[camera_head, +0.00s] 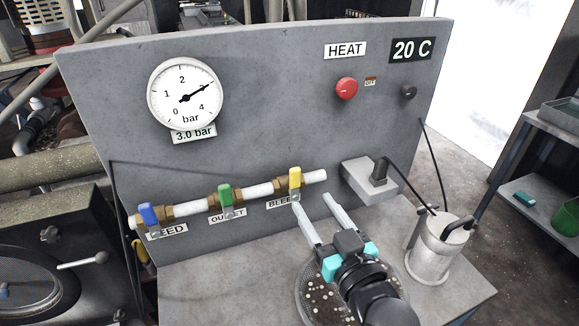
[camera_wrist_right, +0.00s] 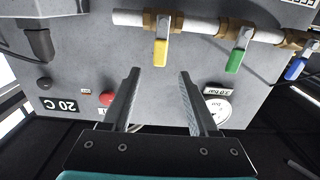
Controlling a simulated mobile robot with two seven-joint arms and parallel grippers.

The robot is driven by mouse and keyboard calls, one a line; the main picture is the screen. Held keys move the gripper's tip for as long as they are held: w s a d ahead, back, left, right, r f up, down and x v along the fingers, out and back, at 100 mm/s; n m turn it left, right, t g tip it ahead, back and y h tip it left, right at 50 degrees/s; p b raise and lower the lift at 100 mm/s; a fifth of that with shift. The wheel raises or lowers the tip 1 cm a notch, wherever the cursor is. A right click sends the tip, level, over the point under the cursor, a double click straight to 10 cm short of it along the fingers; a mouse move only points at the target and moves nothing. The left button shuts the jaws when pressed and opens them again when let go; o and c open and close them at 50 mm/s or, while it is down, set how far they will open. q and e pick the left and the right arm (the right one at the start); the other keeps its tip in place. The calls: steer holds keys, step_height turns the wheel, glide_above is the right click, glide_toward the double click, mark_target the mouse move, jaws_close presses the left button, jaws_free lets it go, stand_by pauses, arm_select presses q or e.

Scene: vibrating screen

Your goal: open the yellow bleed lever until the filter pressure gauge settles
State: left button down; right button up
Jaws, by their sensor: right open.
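The yellow bleed lever (camera_head: 295,178) stands upright, across the pipe, on the valve above the BLEED label. It also shows in the wrist view (camera_wrist_right: 160,52). The round pressure gauge (camera_head: 185,94) has its needle near 3, and the plate below it (camera_head: 194,134) reads 3.0 bar. My right gripper (camera_head: 313,201) is open and empty, just below and right of the yellow lever. In the wrist view its fingertips (camera_wrist_right: 158,73) lie apart, with the yellow lever beyond the gap between them, not gripped. My left gripper is not in view.
A green lever (camera_head: 225,195) and a blue lever (camera_head: 148,214) sit on the same pipe to the left. A red button (camera_head: 346,88) is on the panel. A metal canister (camera_head: 435,250) with black hoses stands right. A round sieve (camera_head: 313,300) lies under my right arm.

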mark_target(295, 185)
steer(key=b+x, duration=0.1)
steer(key=x, duration=1.2)
steer(key=shift+a, duration=0.1)
jaws_close()
stand_by(1.1)
